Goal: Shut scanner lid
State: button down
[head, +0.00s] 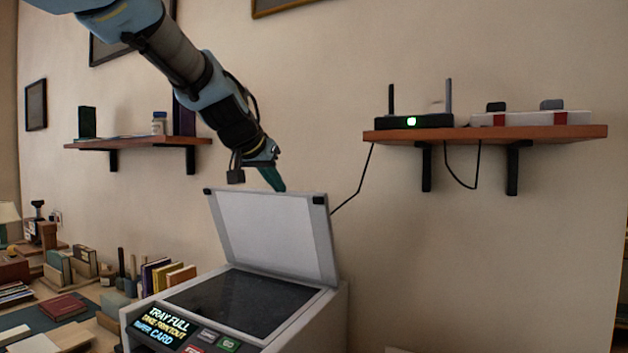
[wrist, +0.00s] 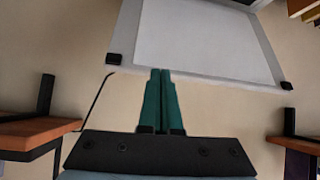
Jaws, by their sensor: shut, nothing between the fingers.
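The scanner (head: 335,310) stands at the lower middle of the head view, with a dark glass bed and a lit panel (head: 165,326) on its front. Its lid (head: 268,231) is raised, tilted up at the back, with its white inner side facing the head camera. The lid also shows upside down at the top of the wrist view (wrist: 200,50). My gripper (head: 279,187) is at the lid's upper edge, seemingly just behind it; whether it touches cannot be told. In the wrist view its green fingers (wrist: 161,73) are together, empty, with the tips by the lid's edge.
A wall shelf (head: 480,134) with a router (head: 414,122) and a white box is right of the lid; a cable hangs from it. Another shelf (head: 135,143) is at left. A desk with several books (head: 165,277) lies left of the scanner.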

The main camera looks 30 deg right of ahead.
notch_tip(320, 180, up, 6)
jog(key=m+h, duration=0.1)
jog(key=h, duration=0.1)
send_over(313, 193)
jog(key=s+a, duration=0.2)
jog(key=a, duration=0.1)
jog(key=shift+w+d+f+p, duration=0.35)
jog(key=shift+d+f+p, duration=0.15)
jog(key=shift+f, duration=0.65)
jog(key=shift+w+d+f+p, duration=0.4)
jog(key=shift+d+f, duration=0.15)
jog(key=shift+f, duration=0.55)
jog(key=shift+w+d+f+p, duration=0.4)
jog(key=shift+d+f, duration=0.1)
jog(key=shift+f, duration=0.65)
jog(key=shift+s+f+b, duration=0.1)
jog(key=shift+f+b, duration=0.1)
jog(key=shift+b, duration=0.3)
